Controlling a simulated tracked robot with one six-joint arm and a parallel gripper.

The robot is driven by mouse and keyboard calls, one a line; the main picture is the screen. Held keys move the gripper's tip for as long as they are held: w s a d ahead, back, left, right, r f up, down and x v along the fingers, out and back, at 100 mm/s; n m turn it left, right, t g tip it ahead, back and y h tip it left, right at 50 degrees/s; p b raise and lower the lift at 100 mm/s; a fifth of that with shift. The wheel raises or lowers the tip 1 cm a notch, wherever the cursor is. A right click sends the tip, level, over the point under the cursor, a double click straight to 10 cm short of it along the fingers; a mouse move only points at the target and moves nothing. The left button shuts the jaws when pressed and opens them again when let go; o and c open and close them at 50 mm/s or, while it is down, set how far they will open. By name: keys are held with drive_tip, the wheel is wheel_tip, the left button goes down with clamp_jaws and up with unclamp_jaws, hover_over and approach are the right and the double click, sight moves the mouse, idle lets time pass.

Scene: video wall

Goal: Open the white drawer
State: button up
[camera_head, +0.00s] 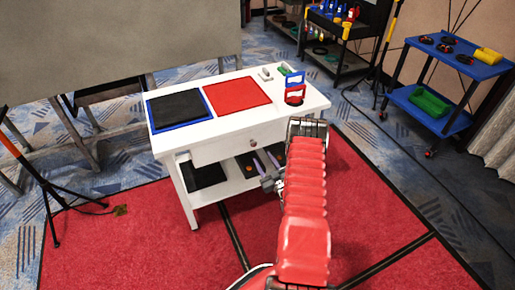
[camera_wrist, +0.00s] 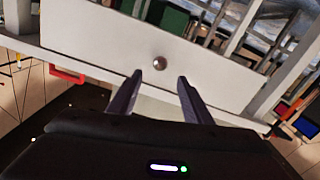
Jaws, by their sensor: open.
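The white drawer (camera_head: 225,148) is in the front of a white table, under its top, and has a small round knob (camera_head: 253,142). In the wrist view the drawer front (camera_wrist: 105,50) spans the picture, tilted, with the knob (camera_wrist: 159,63) near the middle. My gripper (camera_head: 264,170) is in front of the table, below and slightly right of the knob. In the wrist view its two dark fingers (camera_wrist: 158,82) are apart and empty, pointing at the drawer front, with the knob seen just beyond and between their tips. I see no contact with the knob.
On the white tabletop (camera_head: 217,124) lie a black and blue mat (camera_head: 178,107), a red mat (camera_head: 236,95) and small items at the right. A lower shelf (camera_head: 225,187) holds dark items. A blue cart (camera_head: 455,60) stands at right, a tripod (camera_head: 50,193) at left. Red carpet in front is clear.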

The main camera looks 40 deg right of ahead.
sight(254, 145)
drive_tip(key=x, duration=0.8)
drive_tip(key=shift+w+d+f, duration=0.1)
drive_tip(key=shift+w+d, duration=0.05)
drive_tip(key=shift+w, duration=0.15)
drive_tip(key=shift+c, duration=0.4)
clamp_jaws()
